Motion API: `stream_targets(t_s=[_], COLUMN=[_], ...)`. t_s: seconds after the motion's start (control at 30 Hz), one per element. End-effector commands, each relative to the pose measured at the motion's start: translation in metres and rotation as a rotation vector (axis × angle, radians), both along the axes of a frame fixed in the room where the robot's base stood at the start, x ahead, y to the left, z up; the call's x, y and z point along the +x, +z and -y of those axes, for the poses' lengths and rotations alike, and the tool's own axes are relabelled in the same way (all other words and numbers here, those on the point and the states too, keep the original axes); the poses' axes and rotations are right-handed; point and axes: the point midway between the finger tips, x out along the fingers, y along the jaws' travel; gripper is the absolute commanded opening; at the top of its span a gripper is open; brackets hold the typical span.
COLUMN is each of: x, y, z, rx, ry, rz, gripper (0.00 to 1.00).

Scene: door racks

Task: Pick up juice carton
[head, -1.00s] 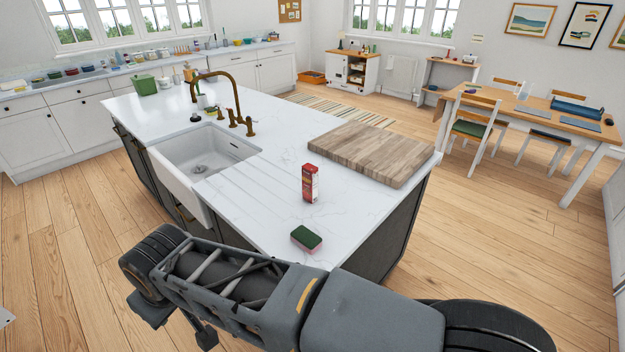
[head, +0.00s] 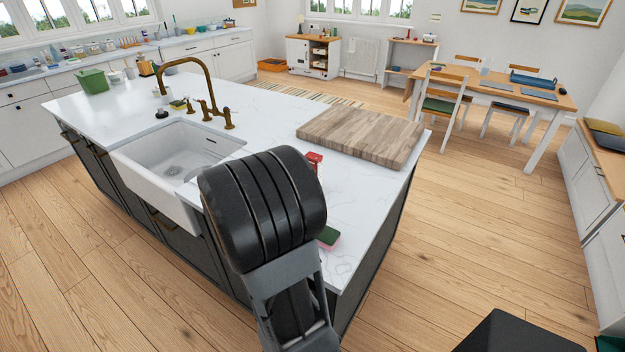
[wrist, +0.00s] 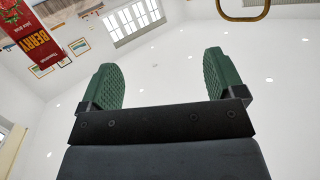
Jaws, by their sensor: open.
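The juice carton (head: 314,158) stands on the white island top; in the head view my arm hides most of it and only its red top part shows clearly. In the wrist view the red carton (wrist: 45,48) with "BERRY" lettering is at the upper left, outside the jaws. My gripper (wrist: 160,62) is open, with two green textured fingers apart and nothing between them.
A wooden board (head: 362,136) lies behind the carton. The white sink (head: 177,160) and brass tap (head: 208,85) are to the left.

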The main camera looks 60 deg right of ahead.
Motion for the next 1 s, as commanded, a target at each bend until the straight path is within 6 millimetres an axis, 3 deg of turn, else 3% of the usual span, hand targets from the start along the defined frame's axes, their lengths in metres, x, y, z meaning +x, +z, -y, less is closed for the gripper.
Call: stream_targets(t_s=[0.03, 0.13, 0.23, 0.4, 0.8, 1.0], x=[-0.013, -0.042, -0.068, -0.095, -0.104, -0.103], y=[-0.015, -0.028, -0.037, -0.045, -0.045, -0.046], z=[0.025, 0.062, 0.084, 0.103, 0.169, 0.187], rx=[-0.04, -0.129, -0.198, -0.27, -0.291, -0.291], ry=[-0.111, -0.309, -0.459, -0.607, -0.65, -0.647], rz=[-0.002, -0.01, -0.035, -0.07, -0.081, -0.08], gripper=[0.88, 0.88, 0.88, 0.88, 0.88, 0.88])
